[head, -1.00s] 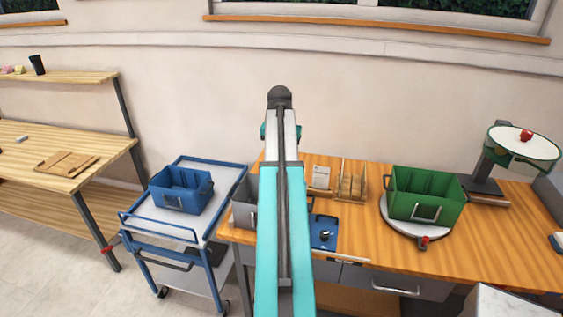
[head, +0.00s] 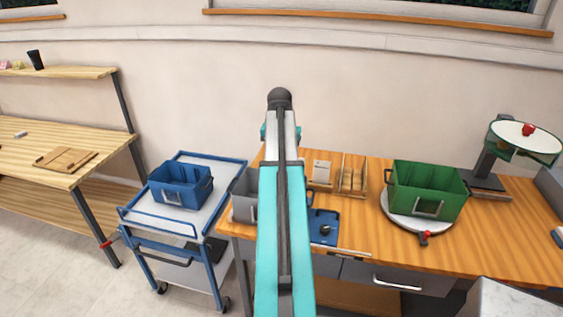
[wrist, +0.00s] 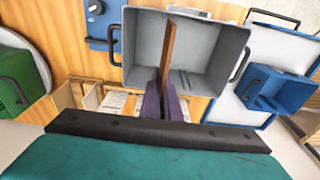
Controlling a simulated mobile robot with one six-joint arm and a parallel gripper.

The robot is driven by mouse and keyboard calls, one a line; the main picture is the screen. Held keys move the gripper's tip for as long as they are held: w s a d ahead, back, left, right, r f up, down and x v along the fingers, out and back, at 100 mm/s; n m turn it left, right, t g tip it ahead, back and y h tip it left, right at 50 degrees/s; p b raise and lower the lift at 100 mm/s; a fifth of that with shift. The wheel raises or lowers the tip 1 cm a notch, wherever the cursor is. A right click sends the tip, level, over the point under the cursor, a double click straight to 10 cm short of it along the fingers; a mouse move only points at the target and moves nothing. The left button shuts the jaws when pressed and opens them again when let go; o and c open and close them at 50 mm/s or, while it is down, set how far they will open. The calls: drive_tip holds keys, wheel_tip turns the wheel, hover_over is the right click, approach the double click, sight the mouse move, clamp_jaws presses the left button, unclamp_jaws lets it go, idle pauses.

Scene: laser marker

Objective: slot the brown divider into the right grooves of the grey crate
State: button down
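The grey crate (head: 243,196) stands at the left end of the wooden workbench, partly hidden behind my arm in the head view. In the wrist view the grey crate (wrist: 215,45) is open towards the camera. My gripper (wrist: 166,98) has two dark purple fingers shut on the brown divider (wrist: 168,48), which shows edge-on as a thin strip. The divider lies across the crate's opening, near the middle of its width. I cannot tell how deep it sits or whether it touches the grooves. The head view hides the gripper and divider.
A blue crate (head: 181,187) stands on the blue cart (head: 205,221) at left. A blue plate (head: 324,229), a wooden rack (head: 352,178) and a green crate (head: 426,185) on a round turntable (head: 418,222) are right of my arm. Another table (head: 25,155) is far left.

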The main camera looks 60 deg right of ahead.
wheel_tip(320, 180, down, 10)
drive_tip(key=b, duration=0.4)
drive_tip(key=shift+r, duration=0.15)
idle(1.5)
idle(0.7)
drive_tip(key=c, duration=1.9)
unclamp_jaws()
drive_tip(key=shift+c, duration=0.2)
drive_tip(key=shift+r+p, duration=2.8)
drive_tip(key=shift+r, duration=1.65)
drive_tip(key=shift+f, duration=0.1)
